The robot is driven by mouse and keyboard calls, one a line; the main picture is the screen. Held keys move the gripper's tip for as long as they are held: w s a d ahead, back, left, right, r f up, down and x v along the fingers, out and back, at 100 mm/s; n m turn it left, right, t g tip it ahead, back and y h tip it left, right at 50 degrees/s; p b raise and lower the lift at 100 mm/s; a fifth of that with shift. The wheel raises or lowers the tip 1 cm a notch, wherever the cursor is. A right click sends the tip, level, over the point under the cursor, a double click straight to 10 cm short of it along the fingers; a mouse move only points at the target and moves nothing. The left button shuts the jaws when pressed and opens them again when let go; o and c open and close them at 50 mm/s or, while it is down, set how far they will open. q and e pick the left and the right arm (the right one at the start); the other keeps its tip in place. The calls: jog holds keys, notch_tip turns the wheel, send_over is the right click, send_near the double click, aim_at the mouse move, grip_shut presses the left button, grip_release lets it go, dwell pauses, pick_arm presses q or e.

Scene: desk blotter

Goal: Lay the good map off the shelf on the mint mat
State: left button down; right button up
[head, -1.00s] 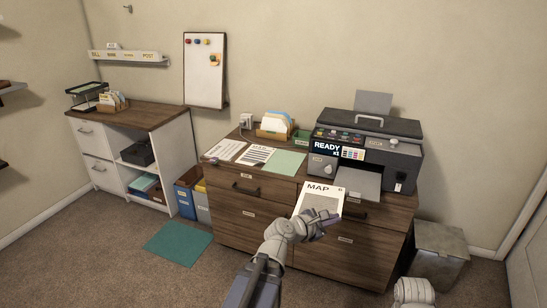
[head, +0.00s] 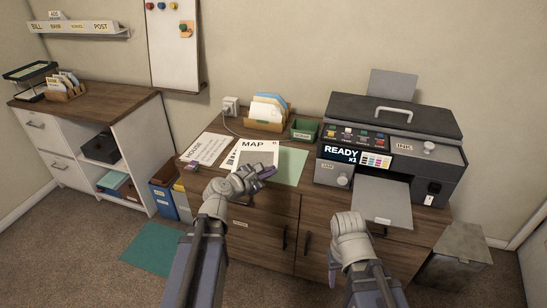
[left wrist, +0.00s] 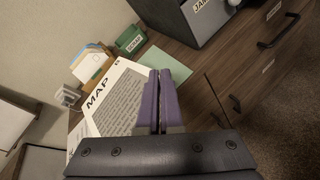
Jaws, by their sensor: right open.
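The map (head: 258,150), a white sheet headed MAP, is over the desk top. It covers the left part of the mint mat (head: 292,168) and most of a printed sheet (head: 232,159) to its left. My left gripper (head: 268,172) is shut on the map's near edge. In the left wrist view, the map (left wrist: 120,95) runs up to the nearly closed purple fingers (left wrist: 160,100), with a strip of mint mat (left wrist: 165,62) beyond. I cannot tell whether the map touches the desk. My right gripper (head: 334,268) is low in front of the cabinet, open and apart from everything.
A HOUSE sheet (head: 207,148) lies left of the map. A file holder (head: 266,115) and green box (head: 304,129) stand behind. The printer (head: 392,150) stands right, its tray (head: 382,203) jutting forward. A teal rug (head: 152,249) lies on the floor.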

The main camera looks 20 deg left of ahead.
aim_at(290, 181)
pick_arm(q)
jog(key=w+d+m+g+h, duration=0.2)
jog(key=w+d+m+h, duration=0.15)
jog(key=w, duration=0.75)
jog(key=shift+n, duration=0.25)
jog(key=f+b, duration=0.7)
jog(key=d+f+b, duration=0.1)
jog(key=f+b, duration=0.2)
jog(key=shift+f+b, duration=0.35)
jog(key=shift+r, duration=0.15)
jog(key=c, duration=1.5)
grip_release()
jog(key=shift+c, duration=0.2)
jog(key=shift+o, duration=0.9)
